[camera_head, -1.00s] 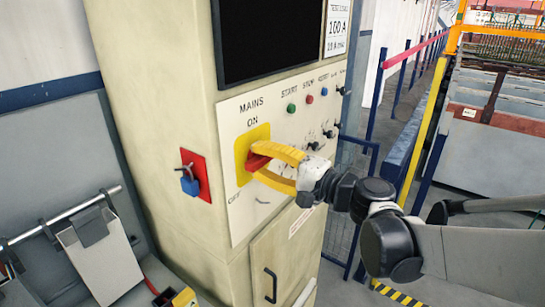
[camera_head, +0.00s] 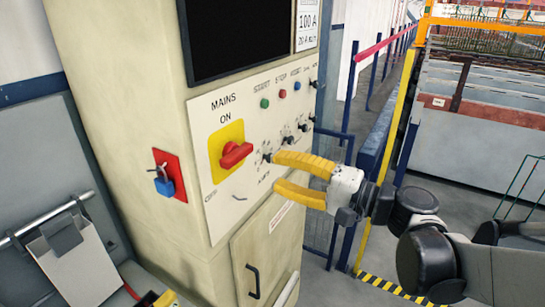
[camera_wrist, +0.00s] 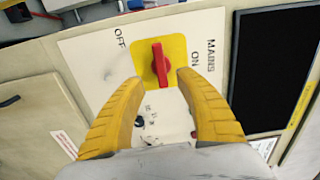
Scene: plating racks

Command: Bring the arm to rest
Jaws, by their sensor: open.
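My gripper (camera_head: 280,174) has yellow fingers and is open and empty. It stands in front of the cream control cabinet (camera_head: 120,110), to the right of and apart from the red mains switch handle (camera_head: 235,154). The handle sits on a yellow plate (camera_head: 221,141) between the printed words ON and OFF, and it is tilted in the head view. In the wrist view the red handle (camera_wrist: 159,64) shows beyond the gap between the two open fingertips (camera_wrist: 165,88). My arm reaches in from the right of the head view.
A blue padlock on a red plate (camera_head: 167,188) is on the cabinet's left side. Small buttons and knobs (camera_head: 265,103) lie above and right of the switch. A dark screen (camera_head: 250,35) is at the top. Blue railings (camera_head: 335,165) and a yellow post (camera_head: 398,110) stand to the right.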

